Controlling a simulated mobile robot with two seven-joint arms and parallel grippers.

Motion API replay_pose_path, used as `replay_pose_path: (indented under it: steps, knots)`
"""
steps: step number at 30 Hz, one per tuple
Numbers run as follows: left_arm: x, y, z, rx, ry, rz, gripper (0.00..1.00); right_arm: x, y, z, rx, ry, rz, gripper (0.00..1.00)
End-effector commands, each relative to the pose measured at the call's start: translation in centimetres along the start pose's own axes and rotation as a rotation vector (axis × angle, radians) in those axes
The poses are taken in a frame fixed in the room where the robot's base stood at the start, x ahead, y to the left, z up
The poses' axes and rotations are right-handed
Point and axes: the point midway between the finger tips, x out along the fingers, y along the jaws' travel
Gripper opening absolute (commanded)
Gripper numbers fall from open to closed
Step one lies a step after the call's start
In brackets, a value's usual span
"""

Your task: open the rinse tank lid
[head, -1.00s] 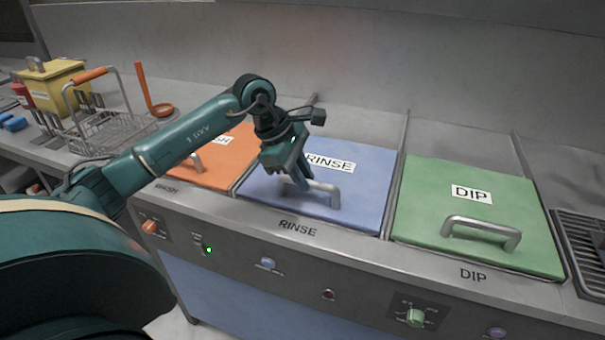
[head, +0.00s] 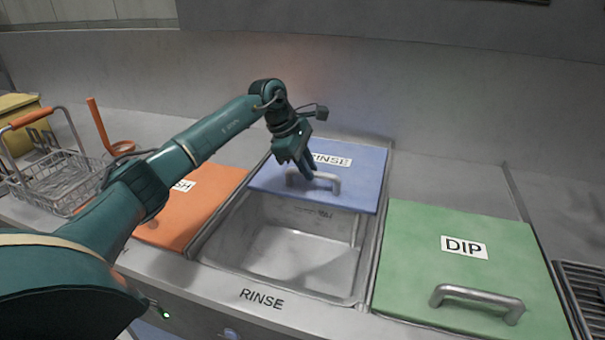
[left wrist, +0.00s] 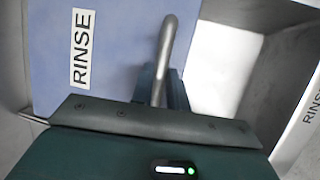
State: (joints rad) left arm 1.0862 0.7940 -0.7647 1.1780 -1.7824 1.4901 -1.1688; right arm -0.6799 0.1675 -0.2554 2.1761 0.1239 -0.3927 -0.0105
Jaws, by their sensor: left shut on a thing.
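The blue rinse lid (head: 345,187) is slid back toward the rear wall, lying flat. The front part of the rinse tank (head: 290,252) is uncovered and looks empty. My left gripper (head: 306,172) is shut on the lid's grey bar handle (head: 328,179). In the left wrist view the handle (left wrist: 165,45) runs down between the fingers (left wrist: 160,88), with the blue lid (left wrist: 115,50) to the left and the open tank (left wrist: 225,65) to the right. My right gripper is not in view.
The orange wash lid (head: 195,205) is closed at the left, and the green dip lid (head: 455,250) is closed at the right. A wire basket (head: 60,180) and an orange ladle (head: 110,135) stand at the far left. A vent grille (head: 585,290) is at the right edge.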

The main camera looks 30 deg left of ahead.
Motion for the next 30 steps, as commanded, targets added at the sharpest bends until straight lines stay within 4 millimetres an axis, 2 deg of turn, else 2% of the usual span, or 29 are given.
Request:
replay_pose_path:
  steps: [6,18,19,27,30]
  knots:
    - [0.2,1.4,-0.1,-0.001,0.0,0.003,0.0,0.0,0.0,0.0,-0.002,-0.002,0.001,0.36]
    - [0.2,1.5,-0.2,0.0,0.0,0.002,0.0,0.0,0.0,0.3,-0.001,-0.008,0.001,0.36]
    - [0.2,1.5,-0.2,0.0,0.0,0.002,0.17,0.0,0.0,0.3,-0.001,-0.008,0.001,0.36]
    - [0.3,1.5,-0.1,0.0,0.0,0.0,0.38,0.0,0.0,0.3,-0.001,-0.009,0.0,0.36]
    - [0.3,1.5,-0.1,0.0,0.0,0.0,0.38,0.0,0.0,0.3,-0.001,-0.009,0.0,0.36]
